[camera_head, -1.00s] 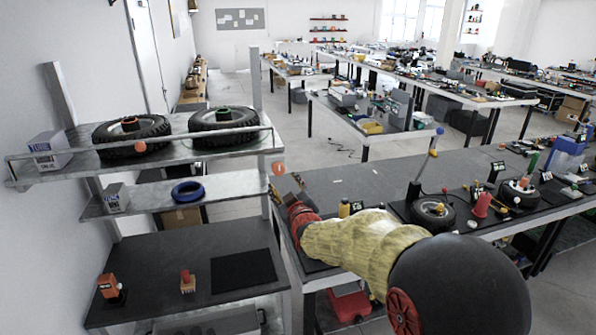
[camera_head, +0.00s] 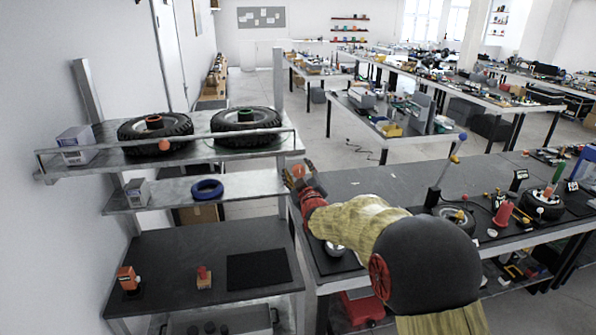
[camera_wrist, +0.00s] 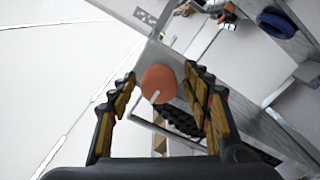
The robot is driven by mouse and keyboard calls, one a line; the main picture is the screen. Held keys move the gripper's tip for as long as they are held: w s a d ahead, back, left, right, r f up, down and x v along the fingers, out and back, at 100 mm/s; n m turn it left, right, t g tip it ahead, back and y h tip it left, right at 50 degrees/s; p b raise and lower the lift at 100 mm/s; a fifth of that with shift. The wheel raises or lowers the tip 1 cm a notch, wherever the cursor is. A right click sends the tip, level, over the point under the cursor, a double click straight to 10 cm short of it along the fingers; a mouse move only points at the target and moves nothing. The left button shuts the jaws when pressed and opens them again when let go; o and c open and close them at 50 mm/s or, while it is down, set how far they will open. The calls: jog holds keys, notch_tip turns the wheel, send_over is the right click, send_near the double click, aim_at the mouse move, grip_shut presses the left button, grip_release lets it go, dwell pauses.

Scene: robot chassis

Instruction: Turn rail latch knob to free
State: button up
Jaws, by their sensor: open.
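The rail latch knob (camera_head: 299,170) is a round orange knob at the right end of the upper shelf's front rail. In the wrist view the knob (camera_wrist: 157,82) shows between my two fingers, with a pale bar across its lower part. My gripper (camera_head: 294,180) is open at the knob, with its fingertips pointing toward the shelf. In the wrist view my gripper (camera_wrist: 162,82) has a finger on each side of the knob, with visible gaps. I cannot tell whether the fingertips reach past it in depth.
The upper shelf (camera_head: 199,152) holds two tyres behind the rail (camera_head: 100,150). A blue ring (camera_head: 207,189) lies on the middle shelf. A post (camera_head: 278,95) rises close behind the knob. A workbench (camera_head: 390,190) stands at right under my arm.

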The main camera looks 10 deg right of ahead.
jog(key=c, duration=0.3)
jog(key=c, duration=0.7)
jog(key=shift+c, duration=0.8)
jog(key=shift+f+m+b, duration=0.1)
jog(key=shift+m+b, duration=0.2)
jog(key=shift+b, duration=0.35)
jog(key=m+b, duration=0.2)
jog(key=b, duration=0.2)
jog(key=shift+f+m, duration=0.1)
jog(key=shift+m, duration=0.3)
jog(key=m+b, duration=0.5)
jog(key=b, duration=0.1)
jog(key=shift+d+b, duration=0.15)
jog(key=shift+b, duration=0.2)
jog(key=m+b, duration=0.4)
jog(key=m, duration=0.1)
jog(key=shift+d+m+b, duration=0.1)
jog(key=shift+m+b, duration=1.15)
jog(key=shift+m, duration=1.05)
